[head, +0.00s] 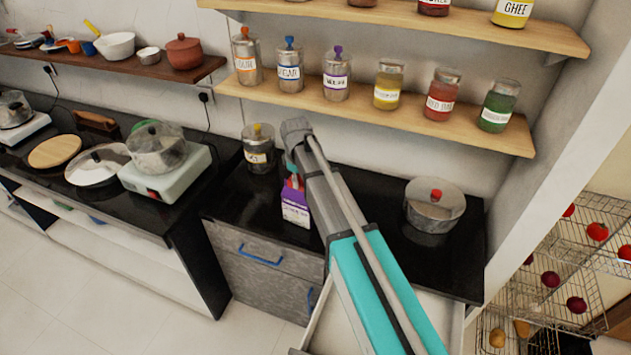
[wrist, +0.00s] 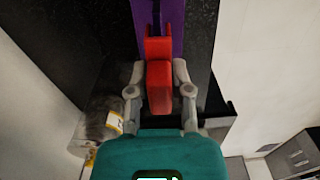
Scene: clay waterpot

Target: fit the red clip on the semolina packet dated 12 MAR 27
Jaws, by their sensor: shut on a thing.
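My gripper (wrist: 160,92) is shut on the red clip (wrist: 159,72), with one grey finger on each side of it. The forked far end of the clip overlaps a purple packet (wrist: 165,20) in the wrist view. I cannot tell whether the clip grips the packet's top edge or only lies against it. In the head view the purple and white packet (head: 295,208) stands upright on the black counter, under the end of my arm. A little red shows at its top. Its printing is too small to read, so the date cannot be told.
A steel pot (head: 434,208) stands on the counter at right. Several jars line the shelf (head: 360,112) above. A drawer (head: 428,312) stands open below the counter.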

